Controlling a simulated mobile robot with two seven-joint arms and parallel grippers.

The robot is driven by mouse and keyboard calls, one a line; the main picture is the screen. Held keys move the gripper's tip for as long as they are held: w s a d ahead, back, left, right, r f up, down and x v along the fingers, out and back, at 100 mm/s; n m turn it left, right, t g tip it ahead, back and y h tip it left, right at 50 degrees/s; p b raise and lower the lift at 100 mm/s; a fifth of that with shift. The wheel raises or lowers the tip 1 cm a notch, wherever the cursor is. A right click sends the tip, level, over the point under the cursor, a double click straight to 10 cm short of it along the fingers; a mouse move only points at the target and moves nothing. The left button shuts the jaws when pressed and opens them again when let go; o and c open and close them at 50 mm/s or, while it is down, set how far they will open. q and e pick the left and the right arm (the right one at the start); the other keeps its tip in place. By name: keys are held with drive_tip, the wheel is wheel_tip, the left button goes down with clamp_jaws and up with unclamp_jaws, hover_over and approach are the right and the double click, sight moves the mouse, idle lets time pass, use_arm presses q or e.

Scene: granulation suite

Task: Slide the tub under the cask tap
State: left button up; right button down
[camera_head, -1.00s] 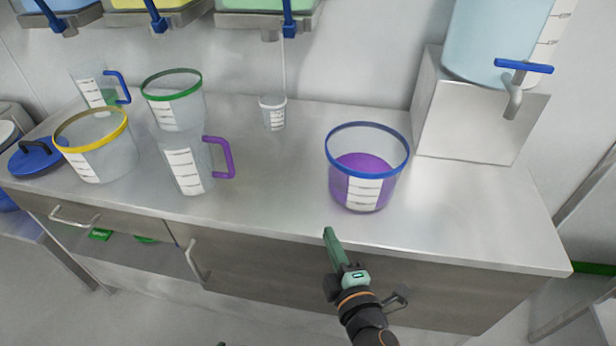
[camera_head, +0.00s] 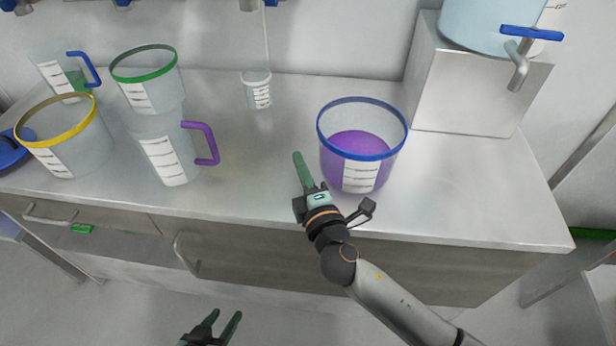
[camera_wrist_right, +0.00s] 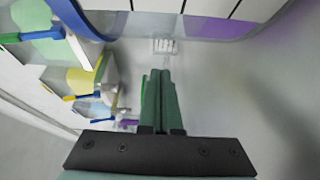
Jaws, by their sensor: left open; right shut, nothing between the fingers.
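A clear tub (camera_head: 358,148) with a blue rim, a scale label and purple liquid stands upright near the counter's front edge. The cask (camera_head: 488,22) is pale blue and sits on a steel block; its tap (camera_head: 518,66) with a blue handle is up to the right of the tub. My right gripper (camera_head: 299,160) is shut and empty, just left of the tub. In the right wrist view its fingers (camera_wrist_right: 161,85) point forward, with the tub (camera_wrist_right: 185,25) across the top; contact is unclear. My left gripper (camera_head: 225,322) is open, low in front of the counter.
On the counter (camera_head: 245,165) stand a purple-handled jug (camera_head: 165,155), a yellow-rimmed tub (camera_head: 70,140), a green-rimmed tub (camera_head: 150,85), a blue-handled jug (camera_head: 52,72) and a small cup (camera_head: 257,92). The counter right of the tub, before the steel block (camera_head: 465,95), is clear.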

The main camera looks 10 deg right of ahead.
drive_tip(key=w, duration=0.3)
drive_tip(key=shift+w+a, duration=0.3)
drive_tip(key=shift+w, duration=0.05)
drive_tip(key=d, duration=0.2)
drive_tip(key=shift+s+d, duration=0.35)
drive_tip(key=shift+s, duration=0.05)
drive_tip(key=shift+s+d, duration=0.15)
drive_tip(key=shift+d, duration=0.5)
